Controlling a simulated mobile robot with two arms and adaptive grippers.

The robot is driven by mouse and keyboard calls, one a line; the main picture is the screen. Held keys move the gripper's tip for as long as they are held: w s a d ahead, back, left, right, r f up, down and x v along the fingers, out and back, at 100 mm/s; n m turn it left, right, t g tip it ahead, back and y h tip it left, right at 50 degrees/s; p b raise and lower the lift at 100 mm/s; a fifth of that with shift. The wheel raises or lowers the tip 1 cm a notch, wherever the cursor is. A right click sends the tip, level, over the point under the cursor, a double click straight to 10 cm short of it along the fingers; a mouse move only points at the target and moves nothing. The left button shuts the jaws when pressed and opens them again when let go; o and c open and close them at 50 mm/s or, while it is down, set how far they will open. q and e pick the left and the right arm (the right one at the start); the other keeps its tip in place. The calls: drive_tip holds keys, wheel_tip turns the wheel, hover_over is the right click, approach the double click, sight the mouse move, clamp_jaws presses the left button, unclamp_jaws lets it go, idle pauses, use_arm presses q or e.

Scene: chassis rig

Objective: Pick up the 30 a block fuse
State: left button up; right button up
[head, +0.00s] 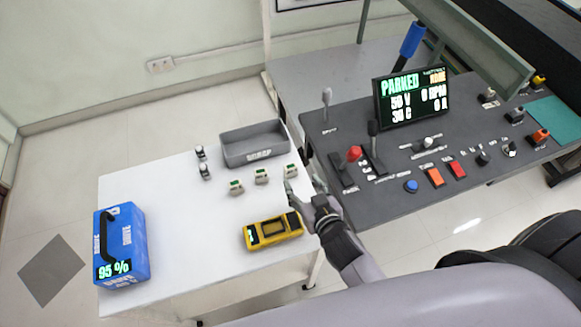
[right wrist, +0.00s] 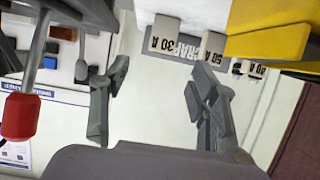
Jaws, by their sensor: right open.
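The 30 A block fuse (right wrist: 163,42) is a pale block with a dark label in the right wrist view, beyond my fingertips. In the head view the rightmost green-topped block on the white table appears to be this fuse (head: 290,171); its label is too small to read there. My right gripper (head: 303,188) is just beside it, at the table's right edge. In the right wrist view the right gripper (right wrist: 155,95) has its fingers wide apart with nothing between them. My left gripper is not in view.
A 50 A block (right wrist: 212,46) stands close beside the fuse. A grey tray (head: 254,158) is behind the blocks, and a yellow meter (head: 272,232) is in front. A blue battery box (head: 121,247) stands at left. The control console (head: 400,185) with levers borders the right.

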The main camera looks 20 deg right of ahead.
sight(292, 168)
drive_tip(key=x, duration=0.3)
drive_tip(key=shift+w, duration=0.15)
drive_tip(key=shift+w+p, duration=0.4)
drive_tip(key=shift+p, duration=0.05)
drive_tip(key=x, duration=0.4)
drive_tip(key=shift+w+a+f+p, duration=0.1)
drive_tip(key=shift+p, duration=0.3)
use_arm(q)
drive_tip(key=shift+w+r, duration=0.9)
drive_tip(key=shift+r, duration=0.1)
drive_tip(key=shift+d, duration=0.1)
use_arm(e)
drive_tip(key=shift+c, duration=0.5)
drive_tip(key=c, duration=1.1)
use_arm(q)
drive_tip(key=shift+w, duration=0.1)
